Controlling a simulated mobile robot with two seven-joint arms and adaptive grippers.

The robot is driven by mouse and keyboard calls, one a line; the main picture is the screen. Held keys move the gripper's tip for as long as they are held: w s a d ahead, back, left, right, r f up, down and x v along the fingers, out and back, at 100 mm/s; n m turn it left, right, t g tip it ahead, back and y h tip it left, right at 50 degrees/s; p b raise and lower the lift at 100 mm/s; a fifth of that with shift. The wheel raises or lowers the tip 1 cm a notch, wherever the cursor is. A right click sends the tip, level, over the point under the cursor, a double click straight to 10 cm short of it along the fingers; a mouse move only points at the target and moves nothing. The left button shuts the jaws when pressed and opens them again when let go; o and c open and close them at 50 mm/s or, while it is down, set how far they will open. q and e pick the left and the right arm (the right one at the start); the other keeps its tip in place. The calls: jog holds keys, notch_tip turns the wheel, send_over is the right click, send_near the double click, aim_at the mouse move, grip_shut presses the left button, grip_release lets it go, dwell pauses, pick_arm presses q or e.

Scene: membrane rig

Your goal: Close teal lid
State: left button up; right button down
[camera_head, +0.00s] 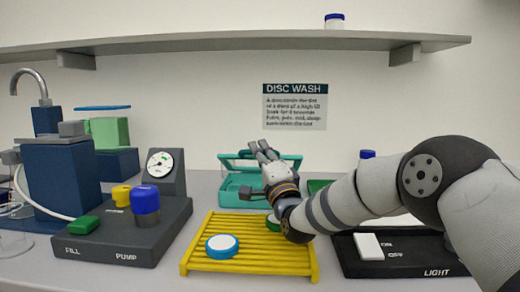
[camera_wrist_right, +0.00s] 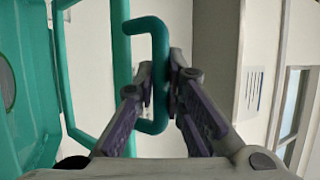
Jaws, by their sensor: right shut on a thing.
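The teal box (camera_head: 232,197) stands at the back middle of the bench, and its teal-framed lid (camera_head: 232,160) with a clear pane is raised above it. My right gripper (camera_head: 264,148) is at the lid's right part, with the arm coming in from the right and hiding part of the box. In the right wrist view, my right gripper (camera_wrist_right: 162,80) is shut on the lid's teal handle (camera_wrist_right: 148,24), a bent bar between its fingers. The lid's frame (camera_wrist_right: 121,70) and the box (camera_wrist_right: 30,130) show to the left there. My left gripper is not in view.
A yellow slatted rack (camera_head: 248,264) in front holds a blue-rimmed white disc (camera_head: 222,246). A dark pump panel (camera_head: 125,235) with knobs and a gauge is at left. A dark light-switch panel (camera_head: 400,262) lies at right under my arm. A shelf (camera_head: 240,42) runs above.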

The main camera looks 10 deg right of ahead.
dwell(0.4)
jog(key=c, duration=1.9)
grip_release()
jog(key=shift+s+f, duration=0.1)
jog(key=shift+s, duration=0.05)
jog(key=shift+s+d+f, duration=0.1)
jog(key=shift+s+d, duration=0.2)
jog(key=shift+s, duration=1.85)
jog(key=shift+s+d, duration=0.35)
jog(key=shift+s, duration=1.8)
jog(key=shift+s+d+f, duration=0.1)
jog(key=shift+s+d, duration=0.2)
jog(key=shift+s, duration=1.85)
jog(key=shift+w, duration=0.1)
